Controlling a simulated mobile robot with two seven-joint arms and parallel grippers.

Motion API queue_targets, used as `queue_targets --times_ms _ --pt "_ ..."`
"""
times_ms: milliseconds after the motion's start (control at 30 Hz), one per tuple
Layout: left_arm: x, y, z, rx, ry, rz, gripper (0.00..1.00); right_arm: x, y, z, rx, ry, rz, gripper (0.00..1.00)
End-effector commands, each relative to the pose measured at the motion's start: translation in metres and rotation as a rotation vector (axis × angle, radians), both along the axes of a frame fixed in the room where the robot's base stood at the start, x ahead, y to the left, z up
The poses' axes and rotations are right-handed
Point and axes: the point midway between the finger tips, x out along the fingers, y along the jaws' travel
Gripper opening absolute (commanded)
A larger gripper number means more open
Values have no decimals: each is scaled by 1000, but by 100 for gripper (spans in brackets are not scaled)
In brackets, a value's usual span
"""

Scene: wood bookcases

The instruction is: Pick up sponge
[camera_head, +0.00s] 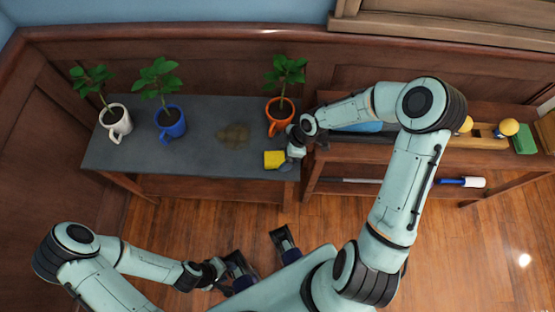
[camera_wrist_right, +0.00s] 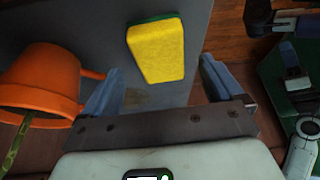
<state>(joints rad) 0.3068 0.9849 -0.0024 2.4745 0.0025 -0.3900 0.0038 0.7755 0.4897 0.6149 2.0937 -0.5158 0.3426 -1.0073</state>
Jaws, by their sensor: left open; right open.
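A yellow sponge with a green side (camera_head: 274,159) lies on the grey tabletop (camera_head: 200,113) near its right end. It also shows in the right wrist view (camera_wrist_right: 156,50), ahead of the fingers. My right gripper (camera_head: 287,165) is beside the sponge's right edge in the head view. In the right wrist view its two blue fingers (camera_wrist_right: 162,85) are spread with nothing between them, and the sponge lies beyond their tips. My left gripper (camera_head: 262,252) is low over the floor near my base, open and empty, away from the table.
An orange mug with a plant (camera_head: 279,117) stands close behind the sponge and near the right gripper's left finger. A blue mug (camera_head: 170,125) and a white mug (camera_head: 116,121) stand further left. A brown stain (camera_head: 233,136) marks the tabletop. A wooden bench (camera_head: 450,158) stands at right.

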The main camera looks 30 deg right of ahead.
Motion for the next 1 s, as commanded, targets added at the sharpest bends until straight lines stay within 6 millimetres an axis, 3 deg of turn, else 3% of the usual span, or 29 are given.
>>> queue_targets --times_ms 33,200,500,533,700,1000 --pt "0 0 -5 0 -4 0 43 0 4 -12 3 4 2 94" --pt "3 0 -11 3 -16 3 43 4 11 -33 2 1 3 94" --pt "5 0 -11 3 -20 4 43 5 12 -37 1 1 -1 94" --pt "5 0 -11 3 -20 4 43 5 12 -37 1 1 -1 90" --pt "5 0 -11 3 -20 4 43 5 12 -37 1 1 -1 39" --pt "4 0 -11 3 -19 4 43 5 12 -37 1 1 -1 38"
